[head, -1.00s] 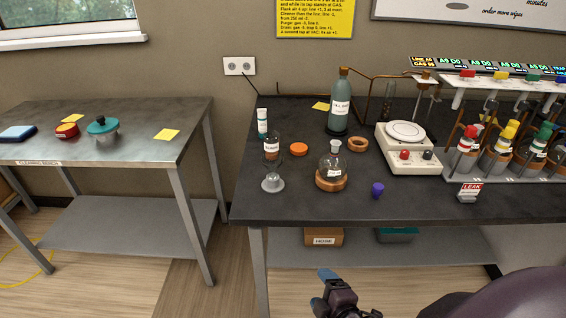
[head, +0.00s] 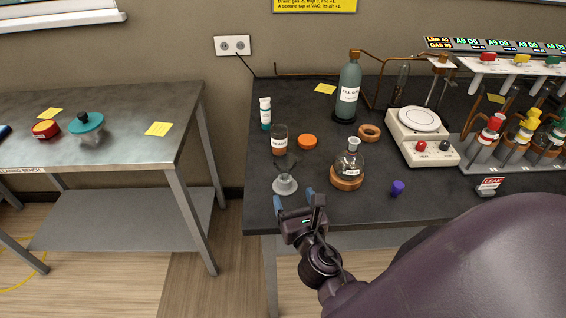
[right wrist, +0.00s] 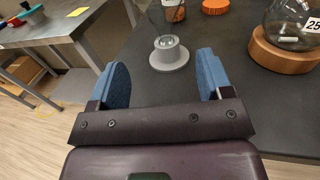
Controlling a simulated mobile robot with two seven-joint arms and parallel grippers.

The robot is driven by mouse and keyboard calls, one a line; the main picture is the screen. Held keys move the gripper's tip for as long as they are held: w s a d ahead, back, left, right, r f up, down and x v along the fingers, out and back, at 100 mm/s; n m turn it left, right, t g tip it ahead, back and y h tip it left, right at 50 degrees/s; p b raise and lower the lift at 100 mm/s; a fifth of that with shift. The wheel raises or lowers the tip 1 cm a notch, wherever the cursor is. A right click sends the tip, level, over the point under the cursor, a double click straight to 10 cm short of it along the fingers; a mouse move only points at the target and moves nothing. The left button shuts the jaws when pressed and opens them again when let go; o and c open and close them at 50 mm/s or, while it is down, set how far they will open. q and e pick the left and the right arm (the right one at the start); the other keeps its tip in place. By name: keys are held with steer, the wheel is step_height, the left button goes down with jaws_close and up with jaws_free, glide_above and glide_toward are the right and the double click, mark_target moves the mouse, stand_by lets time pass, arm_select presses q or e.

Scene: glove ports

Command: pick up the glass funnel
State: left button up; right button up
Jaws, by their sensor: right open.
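The glass funnel (head: 288,162) is clear and hard to make out against the dark bench. It stands in a small light-grey holder (head: 285,185) near the bench's front left edge. In the right wrist view the holder (right wrist: 169,57) shows ahead, between the finger lines, with the funnel's glass (right wrist: 163,40) rising from it and cut by the top edge. My right gripper (head: 293,200) is open and empty, its blue fingertips just short of the holder on the near side. It also shows in the right wrist view (right wrist: 162,66). My left gripper is out of view.
A brown labelled jar (head: 279,141) and an orange lid (head: 307,142) stand behind the funnel. A round flask (head: 350,165) on a cork ring stands close to the right. A purple stopper (head: 398,187) lies farther right. The bench's front left corner is bare.

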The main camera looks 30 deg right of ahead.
mark_target(287, 175)
steer(key=x, duration=0.4)
steer(key=shift+w+p, duration=0.1)
steer(key=shift+p, duration=0.2)
steer(key=shift+d+x, duration=0.15)
steer(key=shift+x, duration=1.3)
steer(key=shift+d+x, duration=0.15)
steer(key=shift+x, duration=1.25)
steer(key=shift+f, duration=0.1)
steer(key=c, duration=1.2)
